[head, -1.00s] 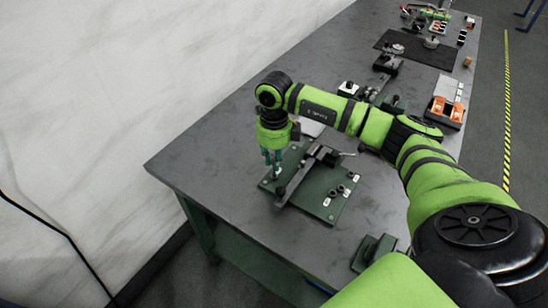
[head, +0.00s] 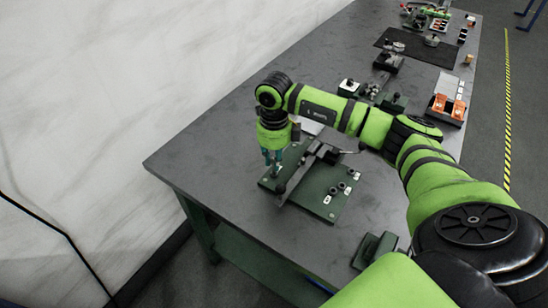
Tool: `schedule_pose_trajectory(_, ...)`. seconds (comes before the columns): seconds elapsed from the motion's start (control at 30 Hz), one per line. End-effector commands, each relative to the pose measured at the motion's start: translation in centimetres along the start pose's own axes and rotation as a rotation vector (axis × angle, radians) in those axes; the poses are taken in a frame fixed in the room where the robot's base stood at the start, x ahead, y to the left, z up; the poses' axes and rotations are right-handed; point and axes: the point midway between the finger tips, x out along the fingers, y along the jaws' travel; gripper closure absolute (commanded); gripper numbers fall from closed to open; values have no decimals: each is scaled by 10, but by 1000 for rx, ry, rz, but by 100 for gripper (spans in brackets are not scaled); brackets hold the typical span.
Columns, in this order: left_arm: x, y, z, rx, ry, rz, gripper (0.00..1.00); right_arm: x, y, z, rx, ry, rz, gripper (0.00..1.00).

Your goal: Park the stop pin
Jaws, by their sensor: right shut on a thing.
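A dark green fixture plate (head: 325,205) lies on the grey workbench, with a long dark bar (head: 298,178) across it and several small knobs and white labels on its right side. My right gripper (head: 273,161) points down over the plate's left corner, left of the bar. It is shut on the stop pin (head: 275,173), which is tiny here and mostly hidden by the fingers. I cannot tell whether the pin is seated in the plate or just above it. My left gripper is not in view.
The grey workbench (head: 215,150) is bare left of the plate. A dark green block (head: 374,250) stands near its front right edge. Farther back are a tray with orange parts (head: 447,108), small fixtures and a black mat (head: 440,52). A pale wall borders the left.

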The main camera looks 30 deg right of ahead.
Motion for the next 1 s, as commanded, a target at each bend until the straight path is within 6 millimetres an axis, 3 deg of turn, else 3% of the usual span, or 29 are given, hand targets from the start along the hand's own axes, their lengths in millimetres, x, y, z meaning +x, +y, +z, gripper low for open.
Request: schedule_pose_trajectory(1.0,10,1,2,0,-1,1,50,13,0,0,0,0,0,100)
